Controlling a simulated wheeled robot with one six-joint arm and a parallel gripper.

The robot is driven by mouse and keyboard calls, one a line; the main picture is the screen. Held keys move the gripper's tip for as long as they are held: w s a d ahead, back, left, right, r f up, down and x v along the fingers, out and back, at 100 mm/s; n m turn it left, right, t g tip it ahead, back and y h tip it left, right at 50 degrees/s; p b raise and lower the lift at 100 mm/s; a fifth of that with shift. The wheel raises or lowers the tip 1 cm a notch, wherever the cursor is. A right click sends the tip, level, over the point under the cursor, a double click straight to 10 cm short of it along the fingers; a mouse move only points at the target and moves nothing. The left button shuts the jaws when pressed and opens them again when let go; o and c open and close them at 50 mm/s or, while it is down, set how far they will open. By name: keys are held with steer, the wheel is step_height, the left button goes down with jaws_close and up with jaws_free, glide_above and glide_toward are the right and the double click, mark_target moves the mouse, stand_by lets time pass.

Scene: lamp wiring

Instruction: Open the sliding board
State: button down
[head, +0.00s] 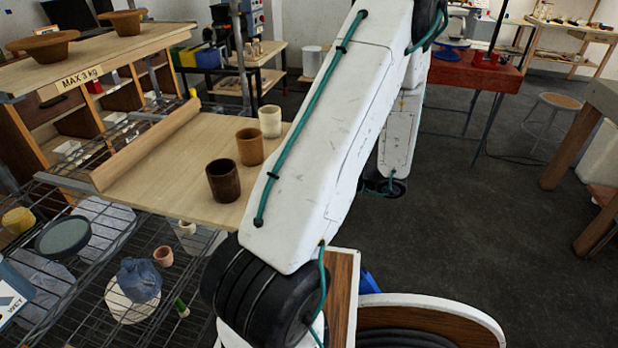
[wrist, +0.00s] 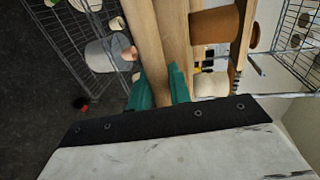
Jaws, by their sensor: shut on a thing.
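The sliding board (head: 175,190) is a pale plywood panel sticking out of the shelf unit in the head view, with a raised wooden strip (head: 145,150) along its left side. A dark brown cup (head: 223,181), an orange-brown cup (head: 249,147) and a cream cup (head: 270,121) stand upright on it near its right side. In the wrist view, the green fingertips of my gripper (wrist: 158,88) are shut on the board's edge (wrist: 150,40). Two of the cups show beside it there, an orange-brown one (wrist: 214,30) and a cream one (wrist: 211,84). My arm hides the gripper in the head view.
A fixed shelf (head: 90,60) marked "MAX 3 kg" carries two bowls above the board. Wire racks (head: 95,285) below hold a blue bag (head: 139,280), small pots and a dish. A red table (head: 475,72) stands at the back.

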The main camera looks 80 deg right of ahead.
steer(key=c, duration=1.3)
jaws_free()
steer(key=shift+c, duration=0.2)
steer(key=v, duration=0.7)
steer(key=shift+s, duration=0.4)
steer(key=shift+r, duration=0.1)
